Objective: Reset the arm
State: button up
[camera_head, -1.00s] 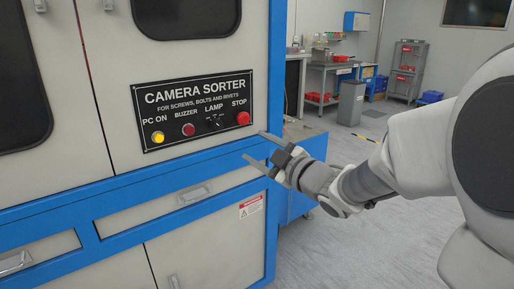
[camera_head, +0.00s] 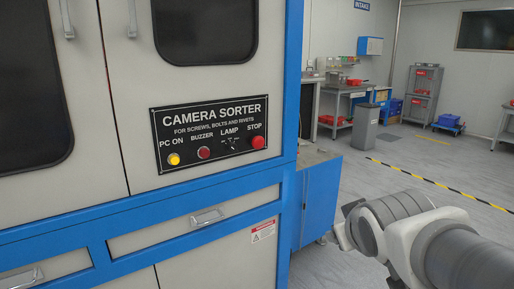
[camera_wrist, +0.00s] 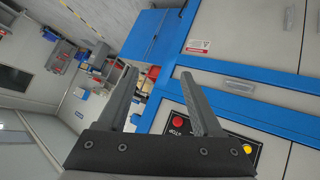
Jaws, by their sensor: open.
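My gripper (camera_wrist: 158,73) is open and empty in the wrist view, with its two grey fingers apart. In the head view my wrist is at the lower right, apart from the sorter, and its fingers cannot be made out. The camera sorter's black control panel (camera_head: 208,114) is on the cabinet front, left of my arm. It bears a lit yellow PC ON button (camera_head: 174,159), a dark red BUZZER button (camera_head: 204,153), a LAMP switch (camera_head: 232,144) and a red STOP button (camera_head: 258,142).
The blue and white sorter cabinet (camera_head: 292,70) fills the left side, with a drawer handle (camera_head: 206,216) below the panel. A blue side box (camera_head: 318,203) stands beside it. A workbench, grey bin (camera_head: 364,129) and shelf (camera_head: 422,95) are farther back. Open floor lies at the right.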

jog(key=s+a+f+m+g+y, duration=0.1)
jog(key=s+f+m+g, duration=0.1)
jog(key=s, duration=0.5)
jog(key=s+a+f+m+g, duration=0.1)
jog(key=s+a+f+g, duration=0.15)
jog(key=s, duration=0.45)
notch_tip(320, 180, up, 21)
jog(key=p, duration=2.1)
jog(key=shift+w+d+r, duration=0.15)
jog(key=shift+w+d, duration=0.1)
jog(key=shift+d, duration=0.2)
